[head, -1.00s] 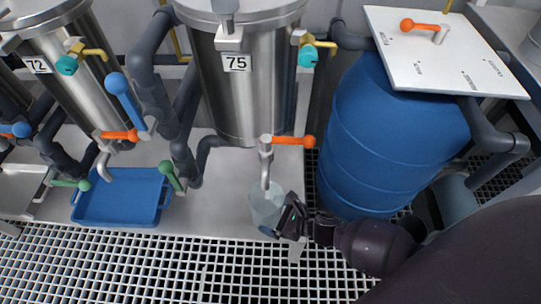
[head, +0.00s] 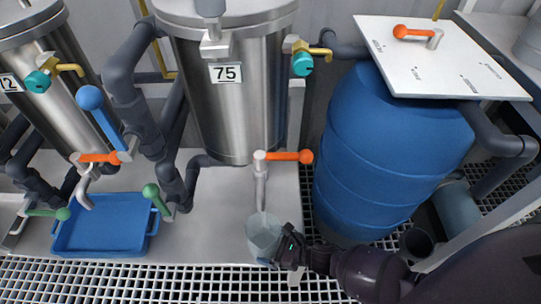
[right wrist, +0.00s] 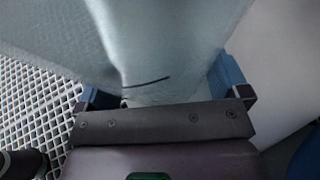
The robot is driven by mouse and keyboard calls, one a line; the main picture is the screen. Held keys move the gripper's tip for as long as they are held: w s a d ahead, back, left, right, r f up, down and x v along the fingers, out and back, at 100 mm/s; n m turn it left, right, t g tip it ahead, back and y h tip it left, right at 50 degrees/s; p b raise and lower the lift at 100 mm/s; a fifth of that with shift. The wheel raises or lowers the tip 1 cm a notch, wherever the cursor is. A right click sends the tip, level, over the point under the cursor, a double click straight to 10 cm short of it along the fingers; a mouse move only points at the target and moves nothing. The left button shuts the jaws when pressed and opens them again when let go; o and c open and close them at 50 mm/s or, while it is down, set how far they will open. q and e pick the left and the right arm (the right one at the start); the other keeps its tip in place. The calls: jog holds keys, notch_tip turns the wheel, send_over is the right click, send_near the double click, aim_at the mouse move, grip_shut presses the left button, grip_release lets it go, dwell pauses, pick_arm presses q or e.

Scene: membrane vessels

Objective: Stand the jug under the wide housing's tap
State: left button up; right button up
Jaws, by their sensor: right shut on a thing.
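The jug (head: 263,234) is pale, translucent and upright in the head view. It is below the spout of the tap (head: 262,180) with the orange handle, in front of the wide steel housing (head: 240,110) labelled 75. My right gripper (head: 284,245) is shut on the jug from the right. In the right wrist view the jug (right wrist: 150,45) fills the space between the blue finger pads, with a dark mark on its wall. Whether its base touches the platform is hard to tell. My left gripper is not in view.
A blue drum (head: 385,150) with a white board (head: 440,55) on top stands right of the jug. A blue tray (head: 105,225) lies left, with a green-handled valve (head: 155,197) beside it. Grating (head: 150,282) runs along the front. The platform (head: 212,225) left of the jug is clear.

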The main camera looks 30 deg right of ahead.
jog(key=o, duration=0.6)
jog(key=shift+r, duration=0.2)
jog(key=p+v, duration=0.3)
jog(key=v, duration=0.7)
jog(key=shift+s+d+r, duration=0.15)
jog(key=shift+d+r, duration=0.05)
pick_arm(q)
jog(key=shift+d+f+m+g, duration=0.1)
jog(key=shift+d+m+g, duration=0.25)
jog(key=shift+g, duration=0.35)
pick_arm(e)
jog(key=shift+s+d+r, duration=0.15)
jog(key=shift+s+d, duration=0.2)
jog(key=shift+s, duration=0.3)
